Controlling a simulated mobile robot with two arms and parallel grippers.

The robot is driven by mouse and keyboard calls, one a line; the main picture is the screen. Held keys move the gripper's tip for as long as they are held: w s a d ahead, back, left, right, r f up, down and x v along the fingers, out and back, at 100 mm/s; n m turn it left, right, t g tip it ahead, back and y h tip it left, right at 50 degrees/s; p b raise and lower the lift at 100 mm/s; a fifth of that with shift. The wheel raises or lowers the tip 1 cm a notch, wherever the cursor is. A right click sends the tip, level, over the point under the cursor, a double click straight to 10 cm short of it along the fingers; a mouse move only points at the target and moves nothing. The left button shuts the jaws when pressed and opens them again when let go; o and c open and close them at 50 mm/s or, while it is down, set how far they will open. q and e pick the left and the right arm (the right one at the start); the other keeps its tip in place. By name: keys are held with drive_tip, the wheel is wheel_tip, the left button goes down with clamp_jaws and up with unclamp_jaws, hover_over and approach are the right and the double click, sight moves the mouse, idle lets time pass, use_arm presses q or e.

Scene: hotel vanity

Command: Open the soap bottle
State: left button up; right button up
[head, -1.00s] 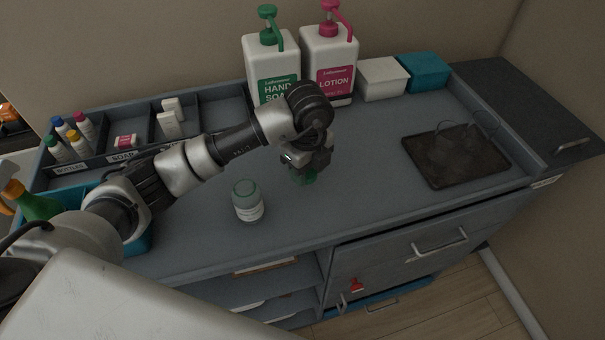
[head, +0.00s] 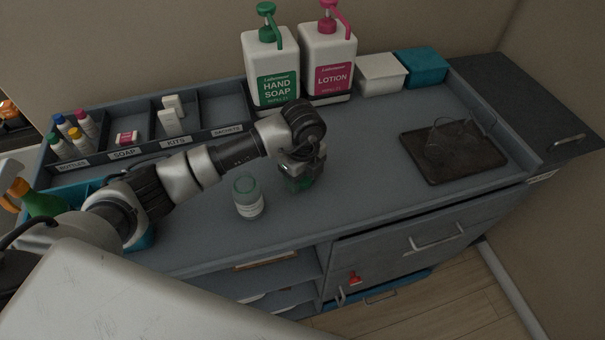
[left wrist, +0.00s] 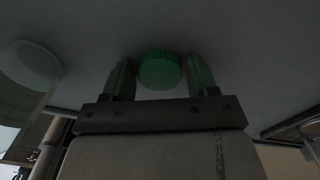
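The soap bottle (head: 248,204) is a small pale bottle with a white label and a wide greenish top, with no cap seen on it. It stands upright on the counter, left of my left gripper (head: 300,184). In the left wrist view the bottle (left wrist: 22,85) is at the left edge. A round green ribbed cap (left wrist: 160,70) lies between the two greenish fingertips of my left gripper (left wrist: 160,78), with thin gaps at its sides. The fingers look open around it, at counter level. My right gripper is not in view.
Green hand soap (head: 271,75) and pink lotion (head: 328,65) pump bottles stand at the back. A labelled divided organizer (head: 200,141) is at the left. A dark tray (head: 455,165) with glasses lies at the right. The counter between gripper and tray is clear.

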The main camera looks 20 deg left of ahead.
use_arm(q)
drive_tip(key=shift+o, duration=0.7)
drive_tip(key=shift+r, duration=0.1)
